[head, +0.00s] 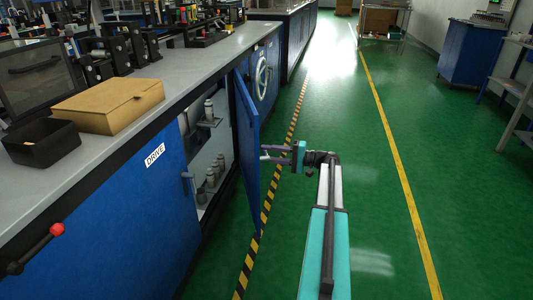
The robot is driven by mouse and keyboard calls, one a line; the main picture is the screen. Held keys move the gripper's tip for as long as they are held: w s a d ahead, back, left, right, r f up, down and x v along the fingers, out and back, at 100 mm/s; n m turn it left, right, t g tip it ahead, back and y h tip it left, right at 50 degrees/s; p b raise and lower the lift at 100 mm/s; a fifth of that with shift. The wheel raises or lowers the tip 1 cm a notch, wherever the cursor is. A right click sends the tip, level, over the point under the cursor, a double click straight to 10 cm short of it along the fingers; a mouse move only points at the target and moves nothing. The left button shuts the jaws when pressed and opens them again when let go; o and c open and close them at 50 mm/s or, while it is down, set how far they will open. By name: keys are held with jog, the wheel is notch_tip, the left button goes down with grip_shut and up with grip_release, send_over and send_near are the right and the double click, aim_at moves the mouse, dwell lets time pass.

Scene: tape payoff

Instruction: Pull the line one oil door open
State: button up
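A blue cabinet door (247,150) stands swung out from the workbench front, with the compartment (208,138) behind it exposed. No label shows on this door, so I cannot read whether it is the oil door. My gripper (263,152) is on the right of the door, pointing left at its outer face. Its two fingers look apart with a gap between them. The fingertips are at or very near the door; I cannot tell whether they touch it. No handle on this door is clearly visible.
Metal cylinders (211,178) stand inside the compartment. A closed panel labelled DRIVE (154,155) has a small handle (187,176). A cardboard box (108,106) and black tray (41,141) sit on the bench.

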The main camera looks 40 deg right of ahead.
jog(key=p+v, duration=0.3)
jog(key=v, duration=0.9)
jog(key=shift+s+d, duration=0.15)
jog(key=shift+s, duration=0.05)
jog(key=shift+c, duration=0.2)
